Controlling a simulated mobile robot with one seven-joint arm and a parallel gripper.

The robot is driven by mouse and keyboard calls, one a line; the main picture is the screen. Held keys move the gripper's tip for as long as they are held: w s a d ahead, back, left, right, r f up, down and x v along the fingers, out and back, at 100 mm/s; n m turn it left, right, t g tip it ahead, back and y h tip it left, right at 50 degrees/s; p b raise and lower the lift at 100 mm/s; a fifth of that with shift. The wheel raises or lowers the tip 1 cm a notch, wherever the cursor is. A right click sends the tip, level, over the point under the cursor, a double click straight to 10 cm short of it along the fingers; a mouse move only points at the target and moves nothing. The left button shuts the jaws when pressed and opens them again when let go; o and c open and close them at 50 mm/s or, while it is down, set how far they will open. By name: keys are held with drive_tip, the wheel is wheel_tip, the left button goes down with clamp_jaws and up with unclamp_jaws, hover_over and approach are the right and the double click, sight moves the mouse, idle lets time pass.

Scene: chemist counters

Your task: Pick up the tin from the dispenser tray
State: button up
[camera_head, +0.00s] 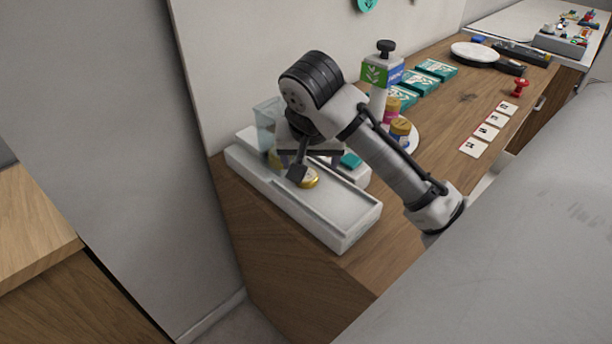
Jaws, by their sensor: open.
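A small gold tin (309,180) lies in the long grey-white dispenser tray (345,222) at the near-left end of the wooden counter. My gripper (304,176) points down over the tray, right at the tin. A dark fingertip covers the tin's left part. The jaws are open; whether they touch the tin is too small to tell. A clear dispenser tube (265,125) stands behind the gripper at the tray's far end, partly hidden by my arm.
A small white box with a teal item (351,160) stands just behind the tray. Bottles with yellow caps (400,128) stand on a round white plate beside my forearm. Teal boxes (435,70), number cards (487,132) and a red stamp (519,87) lie farther right.

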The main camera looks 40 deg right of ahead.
sight(306, 177)
drive_tip(key=shift+w+a+p+x, duration=0.15)
drive_tip(key=shift+p+x, duration=0.15)
drive_tip(key=shift+x, duration=1.1)
drive_tip(key=shift+w+a+p+x, duration=0.1)
drive_tip(key=shift+w+p+x, duration=0.15)
drive_tip(key=shift+x, duration=1.2)
drive_tip(key=shift+s, duration=0.1)
drive_tip(key=c, duration=1.1)
drive_tip(key=shift+o, duration=0.2)
drive_tip(key=shift+r, duration=0.15)
